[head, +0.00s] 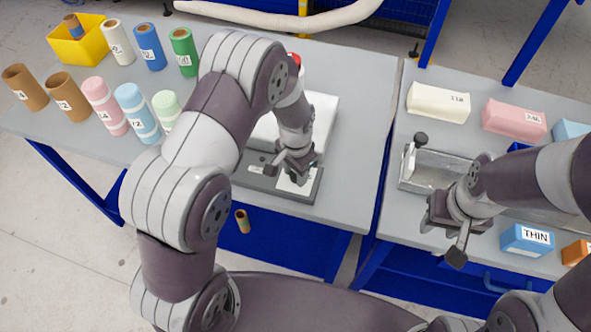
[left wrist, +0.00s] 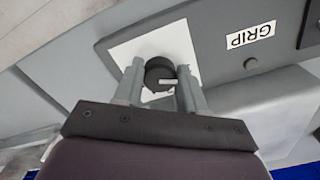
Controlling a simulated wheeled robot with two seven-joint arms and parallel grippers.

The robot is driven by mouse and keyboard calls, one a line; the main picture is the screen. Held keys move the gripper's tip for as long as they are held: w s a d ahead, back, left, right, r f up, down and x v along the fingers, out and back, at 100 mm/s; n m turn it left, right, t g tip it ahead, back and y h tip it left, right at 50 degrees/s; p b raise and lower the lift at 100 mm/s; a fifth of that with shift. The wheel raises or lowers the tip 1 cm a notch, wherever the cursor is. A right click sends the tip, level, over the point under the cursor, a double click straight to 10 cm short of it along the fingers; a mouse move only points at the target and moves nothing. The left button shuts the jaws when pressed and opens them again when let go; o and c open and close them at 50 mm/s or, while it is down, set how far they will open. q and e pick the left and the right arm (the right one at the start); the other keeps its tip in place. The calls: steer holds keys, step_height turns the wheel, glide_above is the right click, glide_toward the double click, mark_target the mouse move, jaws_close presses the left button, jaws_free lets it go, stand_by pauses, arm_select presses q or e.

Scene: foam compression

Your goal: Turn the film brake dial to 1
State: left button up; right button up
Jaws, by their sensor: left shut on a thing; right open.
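The film brake dial (left wrist: 158,73) is a black round knob with a white pointer mark. It stands on a white plate (left wrist: 124,52) on a dark grey panel (left wrist: 225,72). My left gripper (head: 296,176) is shut on the dial, one finger on each side of it in the left wrist view. I can read no numbers on the plate. In the head view the gripper hides the dial, and the grey panel (head: 252,181) lies near the table's front edge. My right gripper (head: 458,236) is open and empty by a metal tray on the right table.
A metal tray (head: 435,180), a pink block (head: 514,120) and a blue THIN block (head: 527,240) are on the right table.

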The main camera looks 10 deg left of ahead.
arm_select(q)
steer(key=shift+w+r+n, duration=0.25)
steer(key=shift+n, duration=0.15)
steer(key=o, duration=0.9)
steer(key=shift+o, duration=0.9)
steer(key=shift+s+f, duration=0.1)
steer(key=shift+r, duration=0.4)
step_height(320, 180, up, 12)
steer(key=b, duration=0.2)
